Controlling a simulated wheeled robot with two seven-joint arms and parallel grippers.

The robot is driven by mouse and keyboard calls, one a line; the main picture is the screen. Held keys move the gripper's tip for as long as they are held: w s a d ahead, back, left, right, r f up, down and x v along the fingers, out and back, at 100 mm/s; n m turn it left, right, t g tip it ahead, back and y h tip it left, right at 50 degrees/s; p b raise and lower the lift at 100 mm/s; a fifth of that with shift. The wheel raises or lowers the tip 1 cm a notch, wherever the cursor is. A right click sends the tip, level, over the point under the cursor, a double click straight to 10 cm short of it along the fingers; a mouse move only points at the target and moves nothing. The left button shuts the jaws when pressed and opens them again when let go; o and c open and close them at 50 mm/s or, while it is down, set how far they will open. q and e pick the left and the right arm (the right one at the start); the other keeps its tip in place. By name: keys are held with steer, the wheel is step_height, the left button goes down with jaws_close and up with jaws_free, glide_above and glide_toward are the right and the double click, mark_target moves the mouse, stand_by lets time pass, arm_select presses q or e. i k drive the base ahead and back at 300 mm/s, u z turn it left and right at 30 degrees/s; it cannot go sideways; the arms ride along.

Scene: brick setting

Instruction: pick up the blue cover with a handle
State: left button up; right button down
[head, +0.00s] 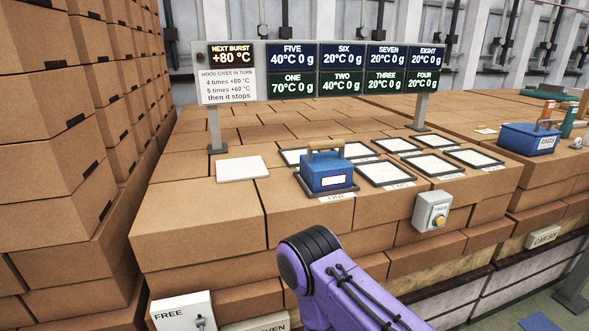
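A blue cover with a brown handle on top (326,174) stands upright at the front left of a group of framed pads. A blank white label is on its front, and a tag reading ONE is at its front edge. It covers most of the dark frame under it. A purple link of my own arm rises from the bottom edge, in front of and below the cover, apart from it in the picture. Neither of my grippers shows in the head view.
Several white framed pads (434,165) lie behind and right of the cover. A white plate (243,168) lies left. A grey box with a yellow button (432,211) is at the front edge. A sign board (316,72) stands behind. A second blue handled box (528,139) is far right.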

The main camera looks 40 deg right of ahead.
mark_target(325, 171)
steer(key=u, duration=0.05)
steer(key=i, duration=0.15)
steer(key=z, duration=1.3)
